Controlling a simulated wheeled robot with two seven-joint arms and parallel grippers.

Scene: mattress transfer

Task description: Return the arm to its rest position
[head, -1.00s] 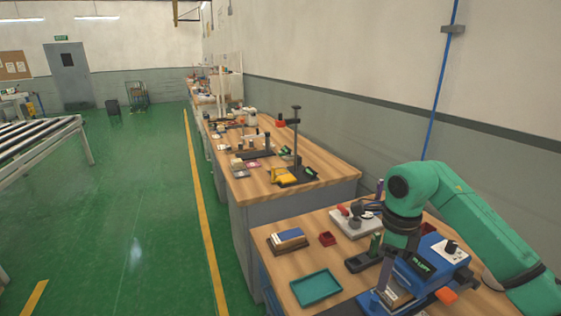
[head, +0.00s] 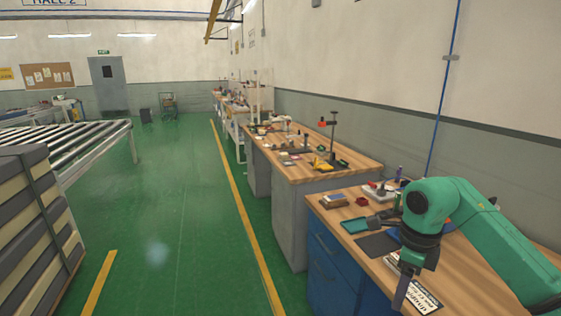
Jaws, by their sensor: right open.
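My right arm (head: 490,235), green with dark joints, comes in from the right over the near wooden workbench (head: 335,214). Its forearm bends down at a rounded green elbow. My right gripper (head: 404,284) hangs below it, pointing down near the bench's front edge. It is open, and I see nothing held in it. The finger shape is partly hidden by its viewing angle. My left gripper and arm are not in view. A stack of striped cream and grey mattresses (head: 35,230) stands at the left.
A teal tray (head: 354,226) and a small red box (head: 361,201) lie on the near bench. A white printed label (head: 426,297) shows beside the gripper. More benches run back along the wall. A roller conveyor (head: 90,150) stands left. The green floor between is clear.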

